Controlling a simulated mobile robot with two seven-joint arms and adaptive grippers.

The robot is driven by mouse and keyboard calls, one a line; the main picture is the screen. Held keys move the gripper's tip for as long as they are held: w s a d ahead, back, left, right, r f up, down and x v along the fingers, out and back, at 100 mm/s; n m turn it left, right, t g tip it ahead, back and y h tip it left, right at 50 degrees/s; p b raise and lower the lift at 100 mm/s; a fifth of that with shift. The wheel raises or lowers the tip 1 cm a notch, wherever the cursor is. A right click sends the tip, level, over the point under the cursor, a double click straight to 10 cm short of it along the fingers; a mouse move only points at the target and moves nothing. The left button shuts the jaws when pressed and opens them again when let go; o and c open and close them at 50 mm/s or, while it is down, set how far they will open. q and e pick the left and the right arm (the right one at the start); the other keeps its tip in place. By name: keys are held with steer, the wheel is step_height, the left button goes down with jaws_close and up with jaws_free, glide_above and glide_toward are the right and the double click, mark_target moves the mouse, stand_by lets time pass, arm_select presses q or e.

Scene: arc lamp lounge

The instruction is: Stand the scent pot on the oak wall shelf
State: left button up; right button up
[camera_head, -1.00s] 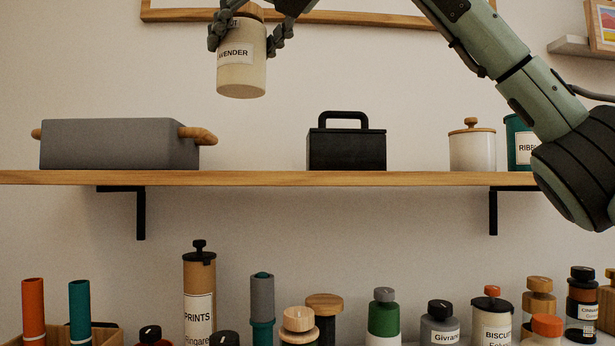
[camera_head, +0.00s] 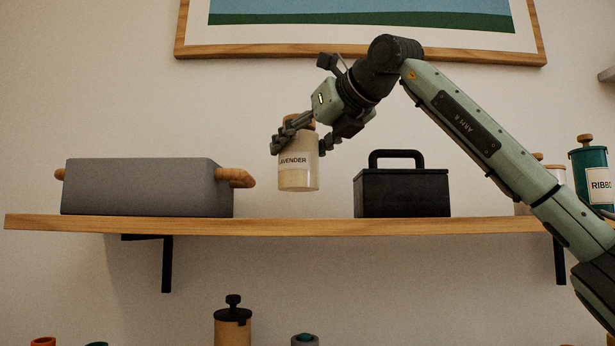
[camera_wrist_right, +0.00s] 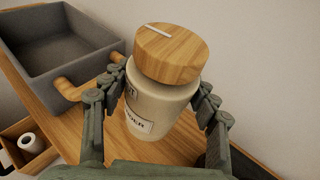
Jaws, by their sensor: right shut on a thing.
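The scent pot (camera_head: 298,172) is a cream cylinder with a wooden lid and a label that reads as lavender. My right gripper (camera_head: 309,143) is shut around its upper body and holds it upright. In the head view its base is a little above the oak wall shelf (camera_head: 300,227), between the grey bin and the black box. The right wrist view shows the pot (camera_wrist_right: 158,105) between the fingers of my right gripper (camera_wrist_right: 155,100), with the shelf (camera_wrist_right: 115,150) beneath. My left gripper is not in view.
On the shelf, a grey bin (camera_head: 140,188) with wooden handles stands left and a black handled box (camera_head: 402,192) stands right. Bare shelf lies between them. A teal tin (camera_head: 592,178) is farther right. A framed picture (camera_head: 360,52) hangs above. Jars stand below, including a tall one (camera_head: 232,325).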

mark_target(304, 191)
steer(key=shift+w+d+f, duration=0.35)
steer(key=shift+w+d, duration=0.1)
steer(key=shift+w, duration=0.2)
step_height(304, 191, down, 4)
steer(key=shift+w+f, duration=0.1)
steer(key=shift+f+b, duration=0.1)
steer(key=shift+b, duration=0.25)
steer(key=o, duration=1.5)
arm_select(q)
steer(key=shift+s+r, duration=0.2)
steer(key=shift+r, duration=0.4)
